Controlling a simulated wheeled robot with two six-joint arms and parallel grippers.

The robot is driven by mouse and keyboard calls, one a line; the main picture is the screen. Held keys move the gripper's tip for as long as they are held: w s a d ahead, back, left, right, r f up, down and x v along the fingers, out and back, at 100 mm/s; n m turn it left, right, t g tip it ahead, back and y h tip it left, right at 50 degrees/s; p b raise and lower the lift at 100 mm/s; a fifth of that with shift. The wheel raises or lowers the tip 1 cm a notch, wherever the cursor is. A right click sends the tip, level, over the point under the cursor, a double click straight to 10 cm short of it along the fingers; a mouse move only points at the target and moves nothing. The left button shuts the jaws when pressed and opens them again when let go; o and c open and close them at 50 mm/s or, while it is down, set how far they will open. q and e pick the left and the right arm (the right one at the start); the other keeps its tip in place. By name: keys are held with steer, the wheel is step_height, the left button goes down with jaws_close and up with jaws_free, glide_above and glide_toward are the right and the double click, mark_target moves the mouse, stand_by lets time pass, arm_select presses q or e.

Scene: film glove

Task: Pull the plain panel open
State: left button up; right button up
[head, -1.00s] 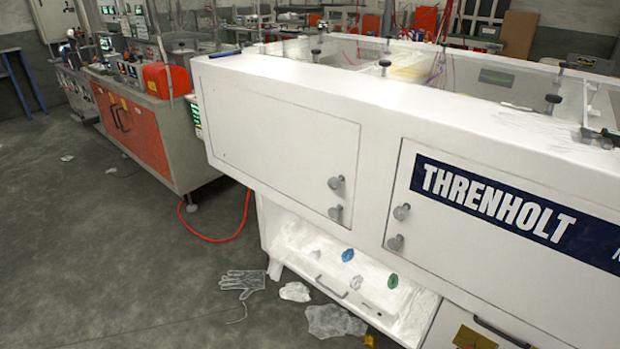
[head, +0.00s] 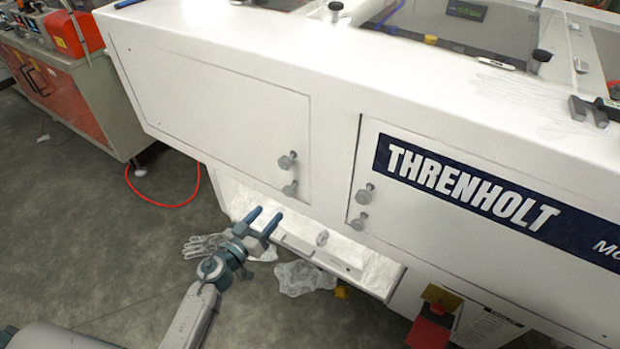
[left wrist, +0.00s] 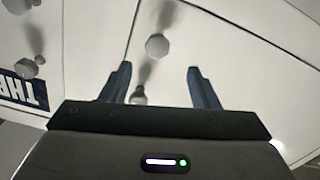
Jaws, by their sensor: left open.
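The plain panel (head: 215,110) is a white door without lettering on the left of the white machine. It looks shut, flush with the front. It has two grey knobs near its right edge, an upper knob (head: 287,160) and a lower knob (head: 290,188). My left gripper (head: 262,219) is open and empty, below and left of the lower knob, apart from it. In the left wrist view my left gripper's fingers (left wrist: 158,85) point toward a larger knob (left wrist: 157,47), with a smaller knob (left wrist: 139,95) between them. My right gripper is not in view.
The lettered THRENHOLT panel (head: 480,200) with two knobs is just right. A white ledge (head: 370,265) juts out below the panels. A glove (head: 203,245) and plastic scraps (head: 303,278) lie on the floor. An orange cabinet (head: 65,95) stands at left.

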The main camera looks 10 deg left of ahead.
mark_target(287, 193)
arm_select(q)
steer(key=x, duration=1)
steer(key=shift+w+d+r, duration=0.1)
steer(key=shift+w+d, duration=0.1)
steer(key=shift+w, duration=0.05)
steer(key=shift+c, duration=0.4)
steer(key=shift+s, duration=0.1)
jaws_close()
